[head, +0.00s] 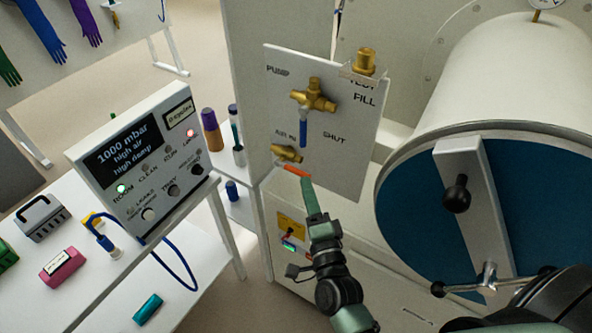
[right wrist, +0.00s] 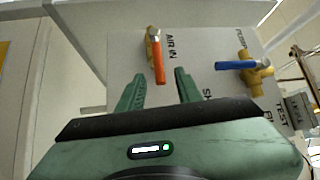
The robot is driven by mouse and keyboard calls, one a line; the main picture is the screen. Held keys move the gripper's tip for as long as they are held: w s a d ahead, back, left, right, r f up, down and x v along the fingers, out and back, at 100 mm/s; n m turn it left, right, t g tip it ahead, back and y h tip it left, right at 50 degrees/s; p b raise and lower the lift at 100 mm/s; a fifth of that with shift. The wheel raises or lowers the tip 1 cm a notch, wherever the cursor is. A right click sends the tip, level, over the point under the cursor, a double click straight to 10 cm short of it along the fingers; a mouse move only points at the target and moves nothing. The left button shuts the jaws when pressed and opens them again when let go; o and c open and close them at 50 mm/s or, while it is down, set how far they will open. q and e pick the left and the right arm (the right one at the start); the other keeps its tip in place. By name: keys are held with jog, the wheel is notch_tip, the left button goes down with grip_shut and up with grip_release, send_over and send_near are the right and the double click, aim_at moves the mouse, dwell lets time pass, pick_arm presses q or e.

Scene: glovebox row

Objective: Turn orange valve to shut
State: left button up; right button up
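The orange valve handle (head: 297,171) sits low on the white valve panel (head: 345,175), on a brass body (head: 287,153) beside the AIR IN label. In the head view the handle points right and slightly down. In the right wrist view the orange handle (right wrist: 158,65) points towards my gripper. My right gripper (head: 306,183) is at the handle's free end. In the wrist view its two fingers (right wrist: 159,76) are open, one on each side of the handle's end, with gaps between. A SHUT label is partly hidden by a finger there. My left gripper is not in view.
A blue-handled brass valve (head: 303,130) is above on the same panel, its handle pointing down. A brass fitting (head: 365,61) is at the panel's top. A large round blue door (head: 420,210) is at the right. A control box (head: 140,160) stands on the white table at the left.

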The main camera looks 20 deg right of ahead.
aim_at(302, 172)
jog(key=w, duration=0.5)
jog(key=shift+w+d+r+b, duration=0.3)
jog(key=shift+w+r, duration=0.05)
jog(key=shift+w, duration=0.05)
grip_shut()
dwell(1.0)
